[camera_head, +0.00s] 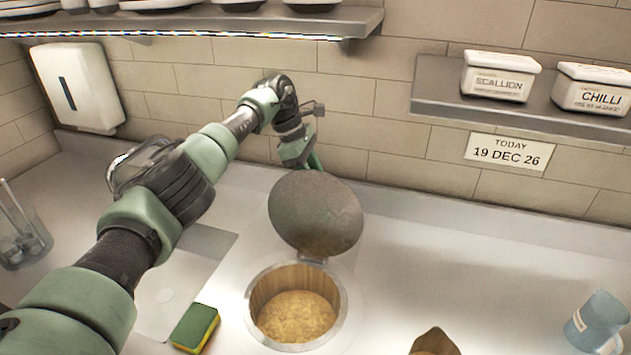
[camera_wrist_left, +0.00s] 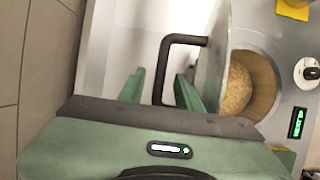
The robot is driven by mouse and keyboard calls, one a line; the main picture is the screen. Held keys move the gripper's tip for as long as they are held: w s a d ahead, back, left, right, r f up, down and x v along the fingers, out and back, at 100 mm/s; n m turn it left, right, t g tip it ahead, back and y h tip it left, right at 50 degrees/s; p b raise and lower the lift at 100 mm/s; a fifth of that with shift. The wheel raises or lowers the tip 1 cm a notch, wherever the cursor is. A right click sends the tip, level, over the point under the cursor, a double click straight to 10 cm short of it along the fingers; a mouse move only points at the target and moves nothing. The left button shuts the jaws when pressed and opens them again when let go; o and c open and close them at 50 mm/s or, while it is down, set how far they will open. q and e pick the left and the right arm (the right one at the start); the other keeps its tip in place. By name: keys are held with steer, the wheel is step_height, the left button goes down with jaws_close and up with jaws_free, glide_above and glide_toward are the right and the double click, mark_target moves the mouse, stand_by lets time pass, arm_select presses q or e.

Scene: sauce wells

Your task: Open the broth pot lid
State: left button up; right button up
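The broth pot (camera_head: 341,312) is a round well sunk in the steel counter, with yellowish grainy contents showing. Its round grey lid (camera_head: 315,213) stands raised on a hinge at the back rim, underside facing the head camera. My left gripper (camera_head: 314,161) is behind the lid, mostly hidden by it. In the left wrist view the lid (camera_wrist_left: 213,62) shows edge-on, with a black bar handle (camera_wrist_left: 183,39). The left gripper's green fingers (camera_wrist_left: 159,88) are apart, on either side of one handle leg, with visible gaps. My right gripper is not in view.
A green and yellow sponge (camera_head: 195,328) lies left of the pot. A shelf (camera_head: 440,103) holds scallion (camera_head: 499,77) and chilli (camera_head: 592,90) containers. A long shelf (camera_head: 180,22) runs above my left arm. Counter right of the pot is mostly clear.

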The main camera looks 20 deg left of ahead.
arm_select(q)
steer(key=b+v, duration=0.1)
steer(key=v, duration=0.6)
steer(key=shift+a+r, duration=0.15)
steer(key=shift+r, duration=0.1)
steer(key=shift+b, duration=0.3)
